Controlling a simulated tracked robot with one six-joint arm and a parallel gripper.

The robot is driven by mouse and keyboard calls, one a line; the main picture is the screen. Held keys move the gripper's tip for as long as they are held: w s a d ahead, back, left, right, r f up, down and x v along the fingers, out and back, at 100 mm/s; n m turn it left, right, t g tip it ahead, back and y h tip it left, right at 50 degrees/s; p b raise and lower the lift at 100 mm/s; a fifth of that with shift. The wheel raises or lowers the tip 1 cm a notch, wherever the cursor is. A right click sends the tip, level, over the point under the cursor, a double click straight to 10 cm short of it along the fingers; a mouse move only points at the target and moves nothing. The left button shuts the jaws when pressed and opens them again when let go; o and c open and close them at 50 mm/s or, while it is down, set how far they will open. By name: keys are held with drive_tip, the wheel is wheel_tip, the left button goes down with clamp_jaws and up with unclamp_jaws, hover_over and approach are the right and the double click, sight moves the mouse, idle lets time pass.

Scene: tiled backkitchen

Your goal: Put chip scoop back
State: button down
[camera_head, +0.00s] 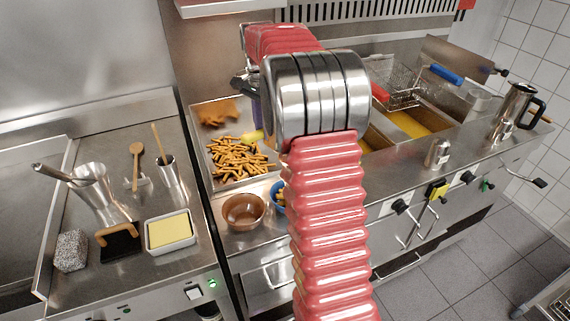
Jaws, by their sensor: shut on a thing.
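My gripper (255,112) is mostly hidden behind the steel elbow of my own red-sleeved arm. Only a dark part and a slim purplish edge show at the elbow's left. Just below it a yellow-green handle end (252,136) sticks out over the right side of the chip tray; I take it for the chip scoop, and its other parts are hidden. My gripper is shut on it. The steel chip tray (222,181) holds a heap of chips (238,158), with brown fried pieces (216,112) behind them.
A brown bowl (243,211) stands in front of the tray, with a blue item (278,195) beside it. Fryer vats with a basket (400,84) lie right. A steel shaker (437,153) and a jug (513,112) stand on the right counter. Utensils and a butter dish (170,233) are left.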

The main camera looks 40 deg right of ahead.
sight(266, 144)
drive_tip(key=shift+s+d, duration=0.1)
drive_tip(key=shift+d, duration=0.1)
drive_tip(key=shift+f, duration=3.05)
drive_tip(key=shift+f, duration=1.9)
drive_tip(key=c, duration=1.5)
unclamp_jaws()
drive_tip(key=shift+s, duration=0.1)
drive_tip(key=shift+c, duration=0.2)
wheel_tip(266, 144, up, 12)
